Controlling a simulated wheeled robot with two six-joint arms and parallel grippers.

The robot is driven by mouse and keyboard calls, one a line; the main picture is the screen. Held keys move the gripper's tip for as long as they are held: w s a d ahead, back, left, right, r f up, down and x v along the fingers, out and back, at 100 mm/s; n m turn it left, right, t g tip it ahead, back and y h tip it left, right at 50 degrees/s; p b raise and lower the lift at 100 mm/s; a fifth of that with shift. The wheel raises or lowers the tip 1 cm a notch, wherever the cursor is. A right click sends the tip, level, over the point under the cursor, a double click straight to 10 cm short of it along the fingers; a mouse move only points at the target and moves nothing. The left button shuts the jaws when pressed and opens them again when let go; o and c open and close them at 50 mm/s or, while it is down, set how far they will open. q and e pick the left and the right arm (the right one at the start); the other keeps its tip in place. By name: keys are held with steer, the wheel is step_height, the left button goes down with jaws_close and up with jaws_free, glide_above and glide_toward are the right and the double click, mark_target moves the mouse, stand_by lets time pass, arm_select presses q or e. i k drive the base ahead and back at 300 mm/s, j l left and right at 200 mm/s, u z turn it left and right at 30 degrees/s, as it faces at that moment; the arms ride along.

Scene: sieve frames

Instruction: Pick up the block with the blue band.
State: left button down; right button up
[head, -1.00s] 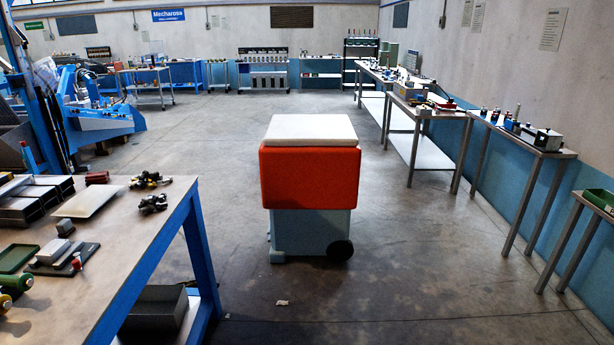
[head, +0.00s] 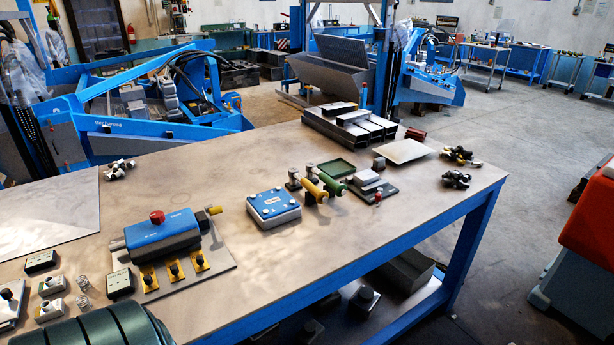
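I cannot make out a block with a blue band for certain. Several small blocks and boxes lie on the long workbench (head: 340,232). A box with a blue top and pale lower sides (head: 273,207) sits near its middle. Two small pale blocks with dark knobs, one nearer (head: 49,309) and one farther (head: 52,286), are at the left. Neither of my grippers is in view.
A blue device with a red knob (head: 161,238) takes up the bench's left part. A green ribbed cylinder (head: 98,330) is at the bottom left. Blue machinery (head: 150,90) stands behind the bench. Open floor (head: 500,220) lies to the right, with a red-orange-sided bin (head: 592,225) at the edge.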

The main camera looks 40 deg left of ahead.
mark_target(366, 178)
steer(key=u, duration=1.05)
steer(key=i+l+u, duration=0.1)
steer(key=l, duration=0.2)
steer(key=i+l, duration=0.25)
steer(key=i+l+u, duration=0.15)
steer(key=l, duration=0.2)
steer(key=i+l, duration=0.15)
steer(key=l, duration=0.2)
steer(key=i+l+u, duration=0.15)
steer(key=l, duration=0.15)
steer(key=i+l+u, duration=0.1)
steer(key=l, duration=0.25)
